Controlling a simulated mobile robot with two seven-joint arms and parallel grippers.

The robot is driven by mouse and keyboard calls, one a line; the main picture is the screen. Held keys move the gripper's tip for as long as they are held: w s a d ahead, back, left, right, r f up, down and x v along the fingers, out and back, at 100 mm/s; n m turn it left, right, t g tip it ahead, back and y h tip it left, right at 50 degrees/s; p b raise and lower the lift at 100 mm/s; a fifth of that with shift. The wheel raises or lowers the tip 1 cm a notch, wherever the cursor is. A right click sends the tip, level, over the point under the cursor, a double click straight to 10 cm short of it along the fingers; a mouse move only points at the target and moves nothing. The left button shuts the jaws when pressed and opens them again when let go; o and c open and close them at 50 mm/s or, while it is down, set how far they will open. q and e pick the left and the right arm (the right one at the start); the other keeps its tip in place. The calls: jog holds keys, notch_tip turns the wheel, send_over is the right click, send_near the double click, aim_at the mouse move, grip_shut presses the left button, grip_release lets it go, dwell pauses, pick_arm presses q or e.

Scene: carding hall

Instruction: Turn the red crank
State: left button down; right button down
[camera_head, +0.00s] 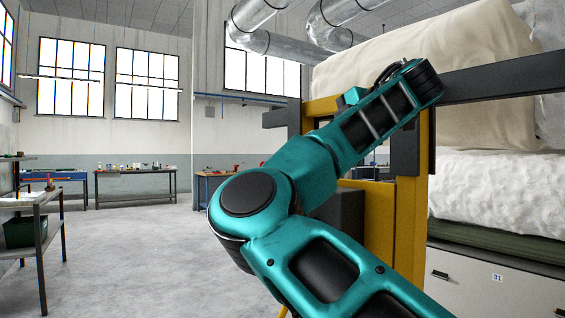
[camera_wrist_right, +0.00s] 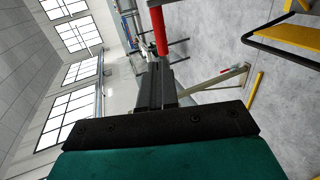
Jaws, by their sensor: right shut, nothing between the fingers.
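The red crank's handle (camera_wrist_right: 159,30) is a red cylinder at the top of the right wrist view, with a dark piece at its upper end. My right gripper (camera_wrist_right: 158,68) is shut and empty, its dark fingers pointing toward the near end of the handle. The fingertips and the handle end meet in the picture; I cannot tell if they touch. In the head view my teal right arm crosses the middle, and I cannot make out the crank or the gripper there. My left gripper is not in view.
A yellow machine frame (camera_head: 380,235) stands behind my arm, beside stacked pale bales (camera_head: 470,85). Workbenches (camera_head: 135,174) line the far wall, and a shelf table (camera_head: 35,215) stands at the left. The grey floor (camera_head: 130,255) between them is clear. Yellow steps (camera_wrist_right: 292,38) show at the wrist view's upper right.

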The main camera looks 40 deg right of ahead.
jog(key=a+x, duration=0.1)
jog(key=x, duration=1.3)
jog(key=shift+d+p, duration=0.3)
jog(key=shift+p, duration=0.05)
jog(key=shift+w, duration=0.15)
